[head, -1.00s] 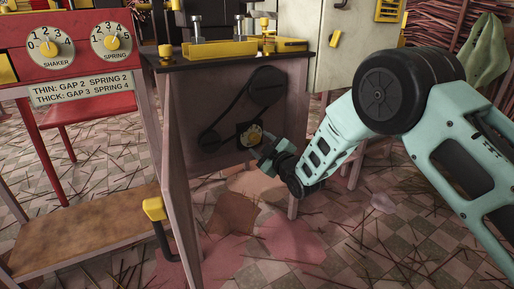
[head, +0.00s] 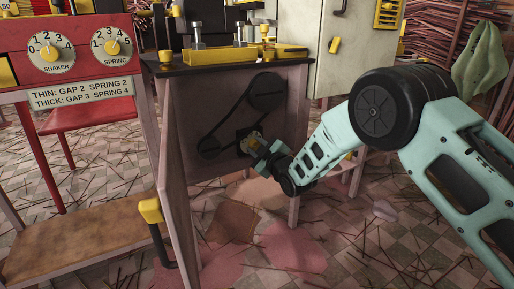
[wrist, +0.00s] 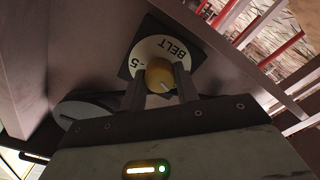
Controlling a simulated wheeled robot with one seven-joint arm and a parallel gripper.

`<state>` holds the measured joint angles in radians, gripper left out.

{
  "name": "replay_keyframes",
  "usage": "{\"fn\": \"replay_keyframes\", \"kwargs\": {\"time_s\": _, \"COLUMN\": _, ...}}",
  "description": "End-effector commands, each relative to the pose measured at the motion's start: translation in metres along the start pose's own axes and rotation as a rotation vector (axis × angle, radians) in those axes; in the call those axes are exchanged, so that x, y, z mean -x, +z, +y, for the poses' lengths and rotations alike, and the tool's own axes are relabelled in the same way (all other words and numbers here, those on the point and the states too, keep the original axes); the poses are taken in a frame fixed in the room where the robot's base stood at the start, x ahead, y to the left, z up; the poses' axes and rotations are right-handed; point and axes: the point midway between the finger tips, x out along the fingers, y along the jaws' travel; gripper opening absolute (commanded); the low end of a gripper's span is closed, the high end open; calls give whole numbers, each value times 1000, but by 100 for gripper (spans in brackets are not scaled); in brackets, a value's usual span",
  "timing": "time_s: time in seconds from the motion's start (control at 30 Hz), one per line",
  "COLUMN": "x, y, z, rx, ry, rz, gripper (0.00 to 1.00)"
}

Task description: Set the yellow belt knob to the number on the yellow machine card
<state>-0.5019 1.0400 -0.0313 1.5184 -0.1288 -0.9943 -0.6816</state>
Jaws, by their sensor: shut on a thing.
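The yellow belt knob (wrist: 159,74) sits on a round pale dial marked BELT (wrist: 172,48), with a 5 readable; the other numbers are hidden or too small to read. A pale line shows on the knob's face. My gripper (wrist: 160,86) is shut on the knob, one finger on each side. In the head view my gripper (head: 261,148) reaches the dial from the right, low on the dark side panel, and covers part of it. I cannot make out a yellow machine card in either view.
A black belt runs round two pulleys (head: 267,91) beside the dial. A red machine (head: 75,75) at left carries SHAKER and SPRING dials and a THIN/THICK sign (head: 82,91). Sticks litter the floor.

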Motion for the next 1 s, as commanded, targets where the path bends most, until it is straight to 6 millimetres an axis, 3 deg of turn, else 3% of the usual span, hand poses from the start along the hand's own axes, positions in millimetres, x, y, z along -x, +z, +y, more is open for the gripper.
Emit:
{"fn": "replay_keyframes", "kwargs": {"time_s": 0.37, "x": 0, "y": 0, "z": 2, "rx": -164, "ry": 1, "rz": -1, "gripper": 8}}
{"fn": "replay_keyframes", "kwargs": {"time_s": 1.0, "x": 0, "y": 0, "z": 2, "rx": -760, "ry": 0, "rz": -2, "gripper": 8}}
